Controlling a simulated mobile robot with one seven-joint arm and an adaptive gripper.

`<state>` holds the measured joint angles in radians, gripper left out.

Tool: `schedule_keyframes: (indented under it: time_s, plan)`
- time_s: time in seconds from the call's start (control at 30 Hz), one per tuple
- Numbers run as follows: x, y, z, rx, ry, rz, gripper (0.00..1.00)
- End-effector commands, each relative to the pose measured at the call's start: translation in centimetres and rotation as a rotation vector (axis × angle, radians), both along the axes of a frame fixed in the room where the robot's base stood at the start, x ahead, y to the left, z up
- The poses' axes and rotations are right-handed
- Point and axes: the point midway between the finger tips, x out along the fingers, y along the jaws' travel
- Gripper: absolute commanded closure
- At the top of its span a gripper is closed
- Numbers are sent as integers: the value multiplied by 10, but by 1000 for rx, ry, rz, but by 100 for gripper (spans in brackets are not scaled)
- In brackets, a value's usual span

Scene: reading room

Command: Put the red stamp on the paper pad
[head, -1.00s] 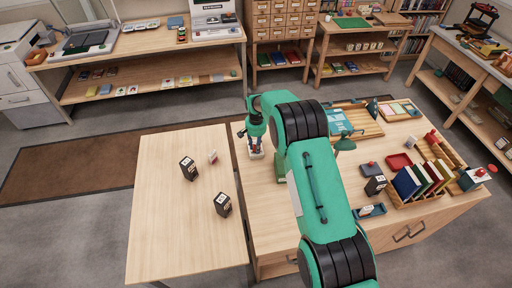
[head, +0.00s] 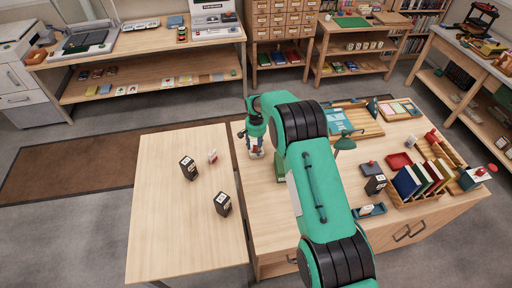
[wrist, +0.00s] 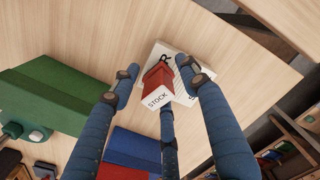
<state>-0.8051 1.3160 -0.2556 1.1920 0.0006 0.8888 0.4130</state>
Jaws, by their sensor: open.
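The red stamp (wrist: 159,82), with a white end lettered STOCK, shows between my fingertips in the wrist view. It appears to stand on the white paper pad (wrist: 157,51), which has dark lettering and is partly covered by the stamp and fingers. My gripper (wrist: 158,72) is open, with a fingertip on either side of the stamp. I cannot tell whether a finger touches it. In the head view my gripper (head: 255,146) is low over the left end of the right-hand table, and the pad and stamp are small there.
On the left table (head: 165,235) stand two black labelled boxes (head: 188,168) (head: 222,204) and a small red-and-white item (head: 212,157). Books in a wooden rack (head: 420,182) stand at the right.

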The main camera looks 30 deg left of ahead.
Motion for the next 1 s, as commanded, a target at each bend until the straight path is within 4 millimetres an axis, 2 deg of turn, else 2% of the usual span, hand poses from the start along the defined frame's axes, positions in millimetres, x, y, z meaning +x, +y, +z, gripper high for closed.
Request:
schedule_keyframes:
  time_s: [0.17,0.37,1.0]
  plan:
    - [0,0,5,1,-1,0,55]
    - [1,1,21,2,-1,0,55]
    - [0,0,107,0,-1,0,55]
